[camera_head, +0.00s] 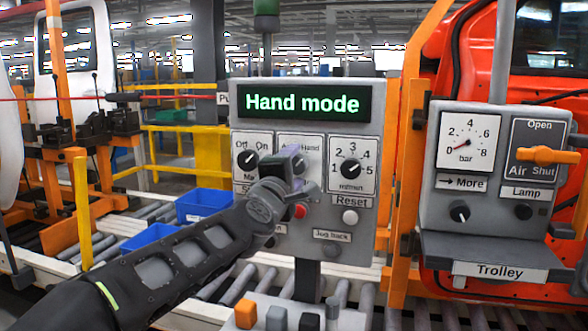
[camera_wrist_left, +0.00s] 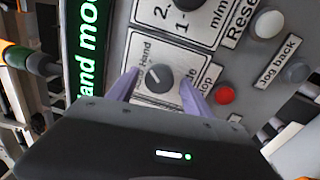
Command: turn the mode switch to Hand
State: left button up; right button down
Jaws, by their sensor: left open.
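The control panel (camera_head: 348,220) faces me, and its display (camera_head: 301,102) reads "Hand mode" in green. The mode switch is a dark round knob (camera_wrist_left: 160,77) with a white mark, which points toward the "Hand" label side in the left wrist view. In the head view my gripper hides this knob, and only parts of its label plate (camera_head: 309,145) show. My left gripper (camera_head: 290,168) is open in front of the plate. In the left wrist view its pale purple fingers (camera_wrist_left: 158,90) stand on both sides of the knob, apart from it. My right gripper is not in view.
An Off/On knob (camera_head: 246,159) and a numbered dial (camera_head: 350,169) flank the plate. A red button (camera_head: 300,211), a Reset button (camera_head: 350,217) and a Jog back button (camera_head: 330,251) lie close below. The trolley box (camera_head: 495,185) with a gauge stands right.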

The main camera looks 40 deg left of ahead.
pick_arm(q)
jog(key=v, duration=0.7)
jog(key=shift+s+d+b, duration=0.15)
jog(key=shift+s+b, duration=0.15)
jog(key=shift+s, duration=0.05)
